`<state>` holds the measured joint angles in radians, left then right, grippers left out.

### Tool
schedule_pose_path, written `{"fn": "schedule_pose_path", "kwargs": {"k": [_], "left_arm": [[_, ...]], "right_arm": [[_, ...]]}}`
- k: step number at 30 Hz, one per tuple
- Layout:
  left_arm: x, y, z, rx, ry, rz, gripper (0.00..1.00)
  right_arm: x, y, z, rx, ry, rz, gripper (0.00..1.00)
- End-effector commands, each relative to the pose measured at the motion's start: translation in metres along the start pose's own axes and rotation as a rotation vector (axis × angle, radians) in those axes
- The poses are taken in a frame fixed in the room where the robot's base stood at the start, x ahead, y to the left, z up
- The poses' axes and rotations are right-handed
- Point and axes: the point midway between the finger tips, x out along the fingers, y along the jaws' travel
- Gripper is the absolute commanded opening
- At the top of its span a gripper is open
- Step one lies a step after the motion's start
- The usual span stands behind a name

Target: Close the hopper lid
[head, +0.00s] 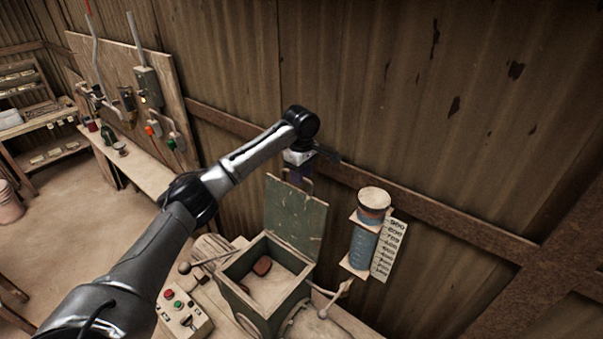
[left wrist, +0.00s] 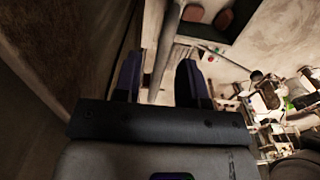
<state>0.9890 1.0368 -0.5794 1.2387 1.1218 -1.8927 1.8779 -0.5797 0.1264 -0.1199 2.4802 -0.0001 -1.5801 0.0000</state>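The green hopper (head: 238,296) stands on the bench with its open top facing up and a reddish-brown lump (head: 262,265) inside. Its green lid (head: 295,222) stands open, roughly upright, at the hopper's back edge near the wall. My left gripper (head: 298,180) is at the lid's top, on the wall side, partly hidden by the lid. In the left wrist view the two dark fingers (left wrist: 160,78) are spread apart, and a thin grey edge or bar runs between them. I cannot tell whether they touch it. My right gripper is not in view.
A control box (head: 184,312) with coloured buttons stands left of the hopper. A blue canister (head: 362,245) and a number card (head: 389,250) are on the wall at right. The corrugated wall (head: 430,120) is close behind the lid. A rod with a knob (head: 185,268) sticks out left.

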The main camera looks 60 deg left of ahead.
Motion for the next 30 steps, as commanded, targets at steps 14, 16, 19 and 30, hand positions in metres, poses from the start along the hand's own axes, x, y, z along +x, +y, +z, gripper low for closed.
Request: {"fn": "schedule_pose_path", "kwargs": {"k": [14, 16, 19, 30], "left_arm": [[0.0000, 0.0000, 0.0000, 0.000, 0.000, 0.000, 0.12], [0.0000, 0.0000, 0.0000, 0.000, 0.000, 0.000, 0.05], [-0.0001, 0.0000, 0.0001, 0.000, 0.000, 0.000, 0.00], [-0.0001, -0.0003, 0.0004, 0.001, 0.000, 0.002, 0.00]], "right_arm": [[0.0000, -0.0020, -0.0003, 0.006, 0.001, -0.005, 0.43], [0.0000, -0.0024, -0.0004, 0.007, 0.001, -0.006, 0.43], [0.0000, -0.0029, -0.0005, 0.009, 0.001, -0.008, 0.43], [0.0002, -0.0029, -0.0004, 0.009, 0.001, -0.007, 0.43]]}}
